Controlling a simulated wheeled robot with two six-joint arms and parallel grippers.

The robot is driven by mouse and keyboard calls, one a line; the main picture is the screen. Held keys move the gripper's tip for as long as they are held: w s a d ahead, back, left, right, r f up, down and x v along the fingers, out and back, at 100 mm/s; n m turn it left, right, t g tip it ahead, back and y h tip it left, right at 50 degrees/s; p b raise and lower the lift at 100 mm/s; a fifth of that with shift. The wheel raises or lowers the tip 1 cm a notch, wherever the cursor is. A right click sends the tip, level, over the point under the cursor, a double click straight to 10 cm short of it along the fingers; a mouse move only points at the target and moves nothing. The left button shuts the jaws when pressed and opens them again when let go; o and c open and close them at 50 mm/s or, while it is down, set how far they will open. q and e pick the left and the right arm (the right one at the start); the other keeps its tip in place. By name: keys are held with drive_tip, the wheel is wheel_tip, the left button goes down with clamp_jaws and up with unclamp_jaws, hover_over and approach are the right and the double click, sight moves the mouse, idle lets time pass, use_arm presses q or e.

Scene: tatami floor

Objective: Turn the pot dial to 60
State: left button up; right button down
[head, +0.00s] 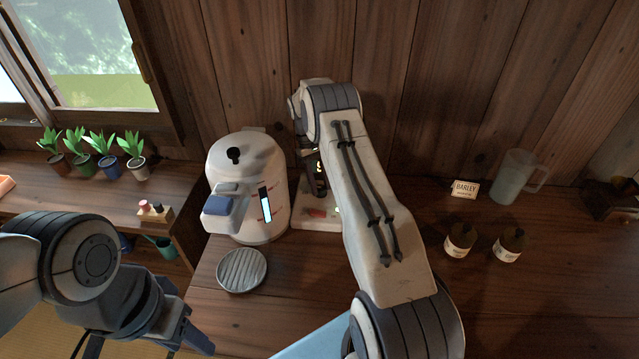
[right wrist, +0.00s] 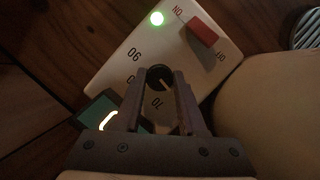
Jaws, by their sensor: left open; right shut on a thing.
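The white pot (head: 248,195) stands on the counter against the wall, with a lit level window on its front. Its pale control panel (head: 312,222) lies to its right, partly hidden by my right arm. In the right wrist view the panel (right wrist: 115,72) carries a small dark round dial (right wrist: 160,76) with a pale pointer mark. Number marks around the dial show upside down. My right gripper (right wrist: 161,82) is shut on the dial, one finger on each side. My left gripper (head: 197,345) is open and empty, low at the front left, well away from the pot.
A red switch (right wrist: 202,33) and lit green lamp (right wrist: 156,18) are on the panel. A display (right wrist: 98,118) is partly covered by my gripper. A ridged round plate (head: 242,270) lies before the pot. Two jars (head: 461,240) and a jug (head: 515,178) stand right.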

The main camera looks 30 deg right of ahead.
drive_tip(key=shift+w+r+n+h, duration=0.2)
drive_tip(key=shift+w+n+h, duration=0.1)
drive_tip(key=shift+n, duration=0.3)
drive_tip(key=shift+c, duration=2.4)
unclamp_jaws()
drive_tip(key=shift+s+f, duration=0.1)
drive_tip(key=v, duration=1)
drive_tip(key=shift+r+b, duration=0.2)
drive_tip(key=shift+b, duration=0.2)
drive_tip(key=shift+a, duration=0.1)
